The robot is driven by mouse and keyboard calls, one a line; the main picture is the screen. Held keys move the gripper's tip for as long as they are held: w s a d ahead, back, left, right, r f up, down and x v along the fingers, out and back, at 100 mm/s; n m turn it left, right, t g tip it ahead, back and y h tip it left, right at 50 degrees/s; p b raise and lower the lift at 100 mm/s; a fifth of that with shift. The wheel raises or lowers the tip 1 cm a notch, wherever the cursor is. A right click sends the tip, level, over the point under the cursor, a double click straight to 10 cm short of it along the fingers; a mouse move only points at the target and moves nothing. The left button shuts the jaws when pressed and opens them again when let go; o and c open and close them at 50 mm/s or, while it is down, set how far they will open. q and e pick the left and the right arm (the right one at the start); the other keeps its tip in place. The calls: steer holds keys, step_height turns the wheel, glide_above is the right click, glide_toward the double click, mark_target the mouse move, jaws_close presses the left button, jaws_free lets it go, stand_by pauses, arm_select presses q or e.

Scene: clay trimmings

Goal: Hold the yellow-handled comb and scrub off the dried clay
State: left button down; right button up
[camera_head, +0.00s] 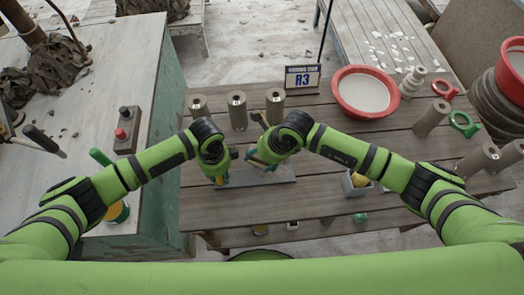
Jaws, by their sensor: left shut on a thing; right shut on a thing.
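My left gripper (221,180) points down over a flat grey board (280,176) on the slatted table.
Several clay cylinders (237,110) stand behind the grippers, near the R3 sign (302,78). A red basin (365,92) is at the back right. A small grey box (356,185) sits right of the board. A bench with a red-button box (127,130) is at left.

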mark_target(261, 164)
steer(key=shift+f, duration=0.85)
step_height(261, 164, down, 2)
steer(key=shift+s+f, duration=0.1)
steer(key=shift+f, duration=0.1)
steer(key=shift+s, duration=0.85)
steer(key=shift+c, duration=0.5)
steer(key=shift+s+d, duration=0.2)
steer(key=shift+s, duration=1.1)
steer(key=shift+s+d, duration=0.15)
steer(key=shift+s, duration=1.15)
steer(key=shift+w+d, duration=0.15)
steer(key=shift+d, duration=0.7)
steer(key=shift+w+d+r, duration=0.1)
steer(key=shift+w+d, duration=0.05)
steer(key=shift+w, duration=0.1)
steer(key=shift+w+a, duration=0.2)
steer(key=shift+w, duration=2.9)
steer(key=shift+w+d, duration=0.15)
steer(key=shift+d, duration=0.85)
steer(key=shift+s+d, duration=0.2)
steer(key=shift+s, duration=3.25)
steer(key=shift+d, duration=0.75)
steer(key=shift+w+d, duration=0.3)
steer(key=shift+w, duration=0.25)
steer(key=shift+w+a, duration=0.2)
steer(key=shift+w, duration=2.9)
step_height(261, 164, up, 8)
steer(key=shift+r, duration=0.15)
